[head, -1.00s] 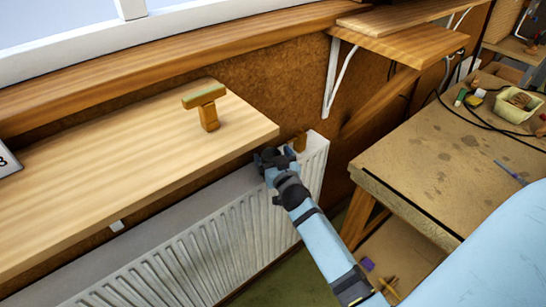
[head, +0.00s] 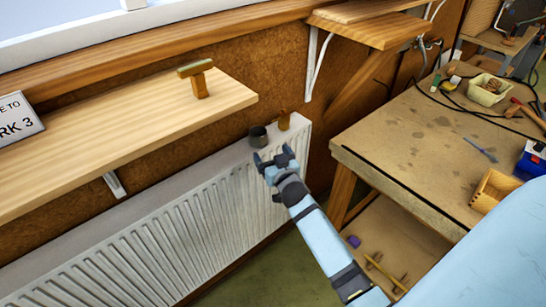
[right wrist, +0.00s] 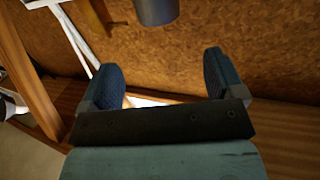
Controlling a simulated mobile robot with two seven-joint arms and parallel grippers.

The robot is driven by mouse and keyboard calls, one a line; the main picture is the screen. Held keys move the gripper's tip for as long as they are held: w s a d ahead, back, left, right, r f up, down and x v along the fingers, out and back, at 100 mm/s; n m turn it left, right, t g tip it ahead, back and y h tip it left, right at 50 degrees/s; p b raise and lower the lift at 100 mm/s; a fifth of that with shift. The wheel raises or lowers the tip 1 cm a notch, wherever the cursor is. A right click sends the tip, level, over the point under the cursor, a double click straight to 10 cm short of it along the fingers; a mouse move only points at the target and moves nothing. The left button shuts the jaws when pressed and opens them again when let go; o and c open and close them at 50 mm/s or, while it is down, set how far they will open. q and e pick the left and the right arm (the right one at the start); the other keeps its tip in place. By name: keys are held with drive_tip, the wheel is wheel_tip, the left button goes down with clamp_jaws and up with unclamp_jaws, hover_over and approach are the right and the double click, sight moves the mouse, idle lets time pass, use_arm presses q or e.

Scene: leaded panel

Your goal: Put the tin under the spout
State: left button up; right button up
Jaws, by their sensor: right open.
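The tin, a small dark grey cylinder (head: 258,136), stands upright on top of the white radiator (head: 215,165), near its right end. A small brown wooden piece (head: 284,120) stands just right of it; I cannot tell whether this is the spout. My right gripper (head: 273,155) is open and empty, just in front of the tin and apart from it. In the right wrist view a blue-grey cylinder (right wrist: 156,10), apparently the tin, shows at the top edge, beyond the open fingers (right wrist: 160,78). My left gripper is not in view.
A wooden shelf (head: 110,135) juts out above the radiator at left, bearing a T-shaped wooden piece (head: 198,78) and a sign (head: 18,118). A workbench (head: 420,140) stands at right with a pale tub (head: 487,90), cables and tools. Floor shows between radiator and bench.

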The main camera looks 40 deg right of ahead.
drive_tip(key=s+a+f+n+g+y, duration=0.2)
drive_tip(key=s+a+f, duration=0.2)
drive_tip(key=s, duration=0.5)
drive_tip(key=s+a+f+n+g+y, duration=0.1)
drive_tip(key=s+a+f+g+y, duration=0.1)
drive_tip(key=s+a+f, duration=0.3)
drive_tip(key=s+a+f+n+g+y, duration=0.2)
drive_tip(key=s+a+f, duration=0.3)
drive_tip(key=s, duration=0.8)
drive_tip(key=a+y, duration=0.1)
drive_tip(key=a, duration=0.2)
drive_tip(key=shift+s+a+f+n+g, duration=0.25)
drive_tip(key=shift+s+a+n+g, duration=0.05)
drive_tip(key=shift+s, duration=0.1)
drive_tip(key=r+p, duration=0.2)
drive_tip(key=p, duration=0.1)
drive_tip(key=shift+d+r, duration=0.2)
drive_tip(key=shift+r, duration=0.15)
